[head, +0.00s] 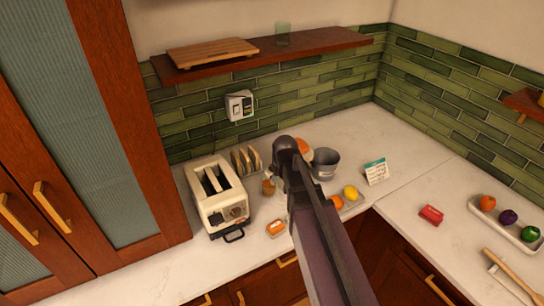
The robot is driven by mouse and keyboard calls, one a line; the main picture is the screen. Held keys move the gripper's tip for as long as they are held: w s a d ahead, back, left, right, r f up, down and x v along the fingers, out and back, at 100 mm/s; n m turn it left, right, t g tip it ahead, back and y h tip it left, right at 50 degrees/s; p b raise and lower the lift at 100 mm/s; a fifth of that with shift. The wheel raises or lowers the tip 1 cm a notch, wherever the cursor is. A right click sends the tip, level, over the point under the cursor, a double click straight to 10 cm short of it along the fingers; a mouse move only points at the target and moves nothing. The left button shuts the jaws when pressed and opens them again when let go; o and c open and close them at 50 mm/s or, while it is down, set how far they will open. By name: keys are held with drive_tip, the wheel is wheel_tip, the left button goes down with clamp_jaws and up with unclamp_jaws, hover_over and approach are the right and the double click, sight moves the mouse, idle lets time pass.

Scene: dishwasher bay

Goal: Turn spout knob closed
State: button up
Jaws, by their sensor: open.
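No spout or spout knob can be made out in the head view. My arm rises from the bottom centre to a dark rounded joint over the counter (410,211). My gripper does not show; the arm's far part is hidden behind that joint. An orange rounded thing (304,149) peeks out behind the joint, mostly hidden, and I cannot tell what it is. A cream toaster (206,187) with a dark dial panel on its front stands to the left of my arm.
A toast rack (246,160), a small jar (268,187) and an orange packet (276,228) stand near the arm. A grey bucket (325,164), a lemon (351,193) and a card (376,171) are right of it. A shelf (270,53) overhangs the back. A produce tray (515,233) is far right.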

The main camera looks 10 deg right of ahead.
drive_tip(key=w+r+t+p, duration=0.1)
drive_tip(key=w+r+p, duration=0.3)
drive_tip(key=w+r, duration=0.3)
drive_tip(key=shift+w+t+p, duration=0.35)
drive_tip(key=shift+w+t, duration=0.05)
drive_tip(key=shift+w, duration=0.4)
drive_tip(key=shift+f, duration=0.2)
drive_tip(key=b+x, duration=1.2)
drive_tip(key=x, duration=0.1)
drive_tip(key=shift+f+b, duration=0.15)
drive_tip(key=shift+b, duration=0.25)
